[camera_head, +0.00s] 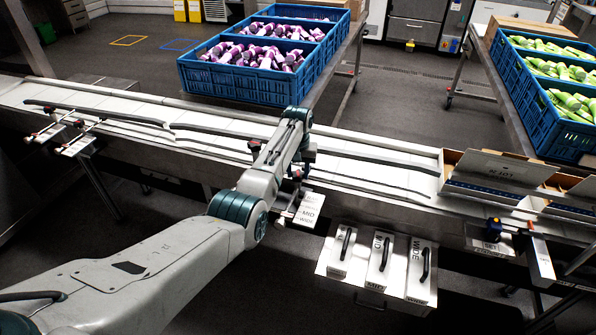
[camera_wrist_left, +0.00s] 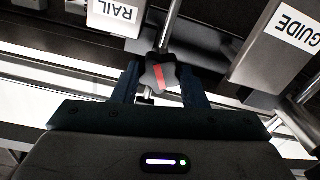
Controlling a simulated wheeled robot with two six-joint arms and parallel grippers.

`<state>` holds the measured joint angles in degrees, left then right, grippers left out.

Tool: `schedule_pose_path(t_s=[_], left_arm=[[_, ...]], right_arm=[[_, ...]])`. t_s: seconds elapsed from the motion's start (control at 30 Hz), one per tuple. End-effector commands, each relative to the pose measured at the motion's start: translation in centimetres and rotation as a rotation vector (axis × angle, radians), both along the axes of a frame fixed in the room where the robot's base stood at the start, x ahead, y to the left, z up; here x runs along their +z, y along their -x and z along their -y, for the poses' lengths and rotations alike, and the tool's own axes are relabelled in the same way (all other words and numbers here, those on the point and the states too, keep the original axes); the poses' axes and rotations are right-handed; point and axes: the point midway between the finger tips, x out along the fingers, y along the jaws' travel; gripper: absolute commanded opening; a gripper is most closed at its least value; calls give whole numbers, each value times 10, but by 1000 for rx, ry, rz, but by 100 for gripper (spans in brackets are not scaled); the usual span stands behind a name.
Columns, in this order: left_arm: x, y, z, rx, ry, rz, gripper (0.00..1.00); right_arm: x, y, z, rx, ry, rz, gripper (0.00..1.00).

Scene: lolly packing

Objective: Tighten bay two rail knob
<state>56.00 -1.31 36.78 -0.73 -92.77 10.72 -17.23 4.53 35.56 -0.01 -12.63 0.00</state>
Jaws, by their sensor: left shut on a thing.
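A black lobed knob with a red stripe (camera_wrist_left: 160,76) sits on a metal rod between my left gripper's fingers in the left wrist view. My left gripper (camera_wrist_left: 161,88) is shut on this knob, one dark finger on each side. In the head view my left arm reaches to the conveyor's near edge, and the gripper is mostly hidden behind the arm. A small red and black knob (camera_head: 297,174) shows there beside the bracket (camera_head: 304,210) with printed labels. Plates reading RAIL (camera_wrist_left: 117,14) and GUIDE (camera_wrist_left: 285,35) flank the knob in the wrist view. My right gripper is not in view.
The white conveyor (camera_head: 360,160) with dark guide rails runs across. Several handled plates lie on a front shelf (camera_head: 365,294). Blue crates hold purple lollies (camera_head: 205,85) and green ones (camera_head: 520,95). An open carton (camera_head: 480,170) stands on the conveyor at right.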

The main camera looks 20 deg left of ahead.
Motion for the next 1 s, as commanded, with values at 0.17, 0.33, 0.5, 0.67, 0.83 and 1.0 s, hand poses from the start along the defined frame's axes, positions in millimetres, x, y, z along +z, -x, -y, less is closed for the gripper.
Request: schedule_pose_path(t_s=[0.17, 0.33, 0.5, 0.67, 0.83, 1.0], left_arm=[[2, 0, 0, -41, 0, -1, 16], [3, 0, 0, -133, 0, -1, 16], [4, 0, 0, -274, 0, -1, 16], [3, -1, 0, -426, 0, 0, 16], [3, -1, 0, -588, 1, 0, 16], [3, -1, 0, -749, 0, 1, 16]], right_arm=[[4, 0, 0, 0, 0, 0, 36], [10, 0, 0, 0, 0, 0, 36], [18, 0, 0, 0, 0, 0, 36], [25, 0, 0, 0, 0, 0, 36], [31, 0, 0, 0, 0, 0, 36], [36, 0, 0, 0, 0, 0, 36]])
